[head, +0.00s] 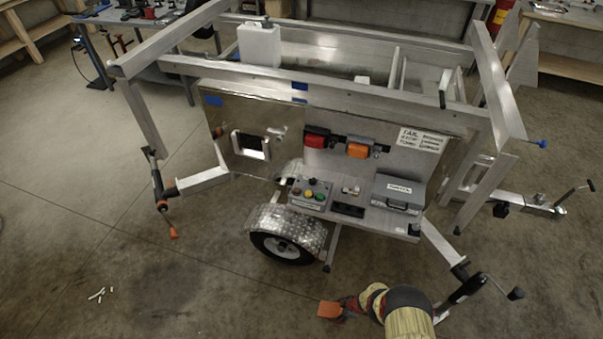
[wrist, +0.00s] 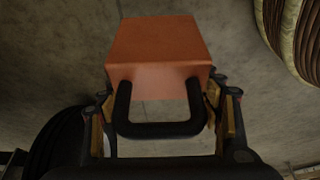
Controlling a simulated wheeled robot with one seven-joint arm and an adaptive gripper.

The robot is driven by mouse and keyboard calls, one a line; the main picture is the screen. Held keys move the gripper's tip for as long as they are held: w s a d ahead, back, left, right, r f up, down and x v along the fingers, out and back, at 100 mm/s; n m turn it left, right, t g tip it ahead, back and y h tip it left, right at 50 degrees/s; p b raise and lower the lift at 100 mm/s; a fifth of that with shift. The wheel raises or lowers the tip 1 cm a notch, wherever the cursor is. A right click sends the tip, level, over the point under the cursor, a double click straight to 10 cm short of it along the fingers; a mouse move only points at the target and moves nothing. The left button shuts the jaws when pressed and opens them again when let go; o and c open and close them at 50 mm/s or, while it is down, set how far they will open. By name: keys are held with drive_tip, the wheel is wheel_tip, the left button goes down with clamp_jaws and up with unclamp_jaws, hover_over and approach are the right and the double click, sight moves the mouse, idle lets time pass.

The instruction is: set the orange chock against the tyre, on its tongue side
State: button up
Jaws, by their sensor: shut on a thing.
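The orange chock (head: 329,310) is in my gripper (head: 347,305), low over the concrete floor at the lower middle of the head view. In the wrist view the chock (wrist: 160,50) is a plain orange block with a black loop handle (wrist: 160,130). My gripper's fingers (wrist: 163,112) are on both sides of the handle and shut on it. The tyre (head: 282,249) is black with a light hub, under a tread-plate fender (head: 290,222). The chock is apart from the tyre, nearer to me and to its right. I cannot tell whether the chock touches the floor.
The aluminium trailer frame (head: 380,80) fills the upper middle. A prop leg (head: 329,248) stands just right of the tyre. Corner jacks stand at the right (head: 468,287) and left (head: 163,200). The floor in front of the tyre is clear. Small white pieces (head: 101,294) lie at the left.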

drive_tip(key=shift+w+r, duration=0.4)
drive_tip(key=shift+r, duration=0.1)
drive_tip(key=w+r+m+t+h, duration=0.1)
drive_tip(key=r+m, duration=0.3)
drive_tip(key=r, duration=2)
drive_tip(key=w+r+m+t+h, duration=0.1)
drive_tip(key=w+r+m, duration=0.3)
drive_tip(key=r, duration=2)
drive_tip(key=w+d+r+m+t+h, duration=0.1)
drive_tip(key=r+m, duration=0.5)
drive_tip(key=r, duration=1.8)
drive_tip(key=shift+w+h, duration=0.6)
drive_tip(key=shift+w, duration=0.35)
drive_tip(key=shift+r, duration=0.15)
wheel_tip(320, 180, down, 3)
drive_tip(key=shift+r+b, duration=0.2)
drive_tip(key=shift+b, duration=1.05)
drive_tip(key=shift+m, duration=0.6)
drive_tip(key=shift+n, duration=0.4)
